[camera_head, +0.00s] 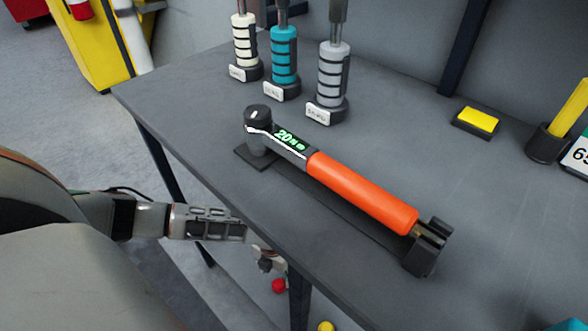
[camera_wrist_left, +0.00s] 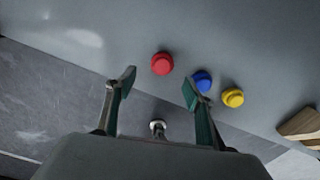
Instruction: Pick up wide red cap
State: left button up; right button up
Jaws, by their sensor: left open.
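The red cap (camera_wrist_left: 162,63) is a round red piece on a grey surface in the left wrist view, just beyond and between my open fingertips. It also shows in the head view as a small red spot (camera_head: 279,286) below the table's near edge. My left gripper (camera_wrist_left: 160,84) is open, with nothing between its fingers, and apart from the cap. In the head view the gripper (camera_head: 266,260) is small and partly hidden. A blue cap (camera_wrist_left: 202,80) is partly hidden by the right-hand finger. A yellow cap (camera_wrist_left: 232,97) lies farther right. My right gripper is not in view.
The dark table (camera_head: 190,120) holds an orange-handled torque tool (camera_head: 360,192) on a stand. Three upright tools, white (camera_head: 245,45), teal (camera_head: 284,60) and grey (camera_head: 331,80), stand behind it. A table leg (camera_head: 299,300) is close to the gripper. A brown object (camera_wrist_left: 302,124) is at the wrist view's right.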

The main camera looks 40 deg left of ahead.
aim_at(279, 282)
pick_arm(q)
jog(key=shift+a+f, duration=0.1)
jog(key=shift+f, duration=0.3)
jog(key=shift+s+f+b, duration=0.15)
jog(key=shift+f+b, duration=0.45)
jog(key=shift+f, duration=0.35)
jog(key=f, duration=0.1)
jog(key=f+b, duration=0.1)
jog(key=f, duration=0.1)
jog(key=f+b, duration=0.1)
jog(key=f, duration=0.1)
jog(key=shift+d, duration=0.3)
jog(key=shift+w+f+b, duration=0.15)
jog(key=shift+w+b, duration=0.05)
jog(key=shift+b, duration=0.15)
jog(key=shift+w+r, duration=0.25)
jog(key=c, duration=0.9)
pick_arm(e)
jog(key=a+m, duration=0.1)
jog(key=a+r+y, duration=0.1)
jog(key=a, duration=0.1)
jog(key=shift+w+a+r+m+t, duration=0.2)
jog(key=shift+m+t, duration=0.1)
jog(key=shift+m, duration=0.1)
